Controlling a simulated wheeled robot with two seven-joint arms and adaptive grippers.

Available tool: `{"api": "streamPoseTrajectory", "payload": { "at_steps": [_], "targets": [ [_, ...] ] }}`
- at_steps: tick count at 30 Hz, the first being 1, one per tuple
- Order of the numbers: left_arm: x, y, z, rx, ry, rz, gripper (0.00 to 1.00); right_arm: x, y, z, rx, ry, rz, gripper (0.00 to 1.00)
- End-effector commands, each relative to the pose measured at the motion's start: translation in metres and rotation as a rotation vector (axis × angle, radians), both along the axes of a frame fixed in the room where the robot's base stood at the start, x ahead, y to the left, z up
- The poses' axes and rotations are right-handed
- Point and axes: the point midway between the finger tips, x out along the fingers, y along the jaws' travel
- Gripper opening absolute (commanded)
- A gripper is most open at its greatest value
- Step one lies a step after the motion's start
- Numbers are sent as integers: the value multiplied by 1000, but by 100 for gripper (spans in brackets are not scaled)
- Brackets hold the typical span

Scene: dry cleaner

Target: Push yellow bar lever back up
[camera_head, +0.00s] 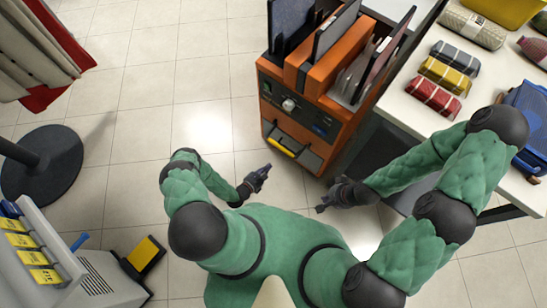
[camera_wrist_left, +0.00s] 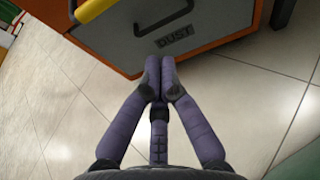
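The yellow bar lever (camera_head: 281,147) sits low on the front of an orange machine (camera_head: 310,125). In the left wrist view the yellow bar (camera_wrist_left: 92,10) shows at the top left, partly cut off, beside a grey drawer (camera_wrist_left: 150,30) labelled DUST. My left gripper (camera_head: 266,169) is just in front of the machine, below the lever in the picture and apart from it. In the left wrist view its fingertips (camera_wrist_left: 160,64) are together with nothing between them. My right gripper (camera_head: 322,208) is further right and nearer my body, apart from the machine; its finger opening is too small to tell.
A white table (camera_head: 400,105) with folded cloths (camera_head: 450,80) and a blue bag (camera_head: 527,120) stands at right. A grey machine (camera_head: 80,275) with yellow labels is at lower left. A round black stand base (camera_head: 50,165) is at left. Tiled floor between is clear.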

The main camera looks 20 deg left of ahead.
Motion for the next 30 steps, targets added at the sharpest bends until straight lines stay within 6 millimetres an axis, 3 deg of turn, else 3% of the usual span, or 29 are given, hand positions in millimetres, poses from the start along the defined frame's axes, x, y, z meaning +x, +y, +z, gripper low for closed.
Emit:
{"api": "streamPoseTrajectory", "payload": {
  "at_steps": [17,21,30],
  "targets": [
    [88,-34,-33,1,-2,-5,0,0,0,-29,0,0,0,0],
    [85,-31,-10,0,-1,-1,0,0,0,-25,0,0,0,0],
    [84,-31,9,0,0,0,0,0,0,-26,0,0,0,0]
  ]
}}
